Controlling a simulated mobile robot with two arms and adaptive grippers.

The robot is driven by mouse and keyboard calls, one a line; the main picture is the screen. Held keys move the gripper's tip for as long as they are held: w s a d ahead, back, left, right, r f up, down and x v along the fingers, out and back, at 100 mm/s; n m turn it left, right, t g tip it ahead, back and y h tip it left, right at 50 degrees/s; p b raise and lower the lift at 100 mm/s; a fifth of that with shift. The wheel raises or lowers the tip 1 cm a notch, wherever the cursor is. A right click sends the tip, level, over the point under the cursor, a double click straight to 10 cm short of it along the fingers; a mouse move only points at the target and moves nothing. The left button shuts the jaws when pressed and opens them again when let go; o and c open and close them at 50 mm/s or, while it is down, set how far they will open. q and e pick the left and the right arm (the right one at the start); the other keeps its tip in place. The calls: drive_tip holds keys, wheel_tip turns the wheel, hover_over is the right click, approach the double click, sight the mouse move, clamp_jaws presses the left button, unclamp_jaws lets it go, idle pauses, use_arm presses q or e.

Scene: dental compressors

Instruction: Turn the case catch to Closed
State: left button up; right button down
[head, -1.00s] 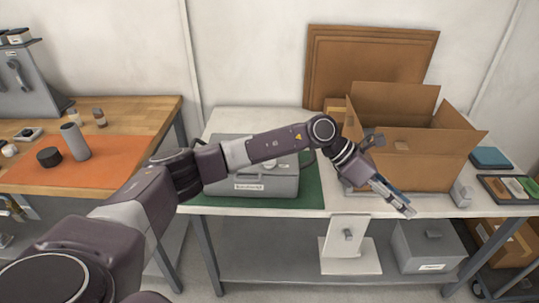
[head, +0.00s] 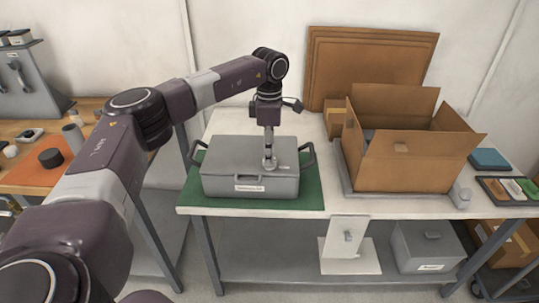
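The grey case (head: 235,172) lies shut on the green mat (head: 312,194), with a dark handle at each end and a white label on its front. My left gripper (head: 269,152) points straight down over the right part of the lid. Its narrow fingers are at or just above a small light-grey catch (head: 271,164) on the lid. The fingers partly hide the catch, so its setting is not readable. I cannot tell whether the fingers touch it or how far apart they are. My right gripper is out of view.
An open cardboard box (head: 412,160) stands right of the case, with cardboard sheets (head: 370,60) behind it. A tray of coloured pieces (head: 511,189) lies far right. White tabletop is bare behind the case. An orange mat (head: 30,172) lies on the left bench.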

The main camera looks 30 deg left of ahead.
use_arm(q)
drive_tip(key=shift+f, duration=0.85)
clamp_jaws()
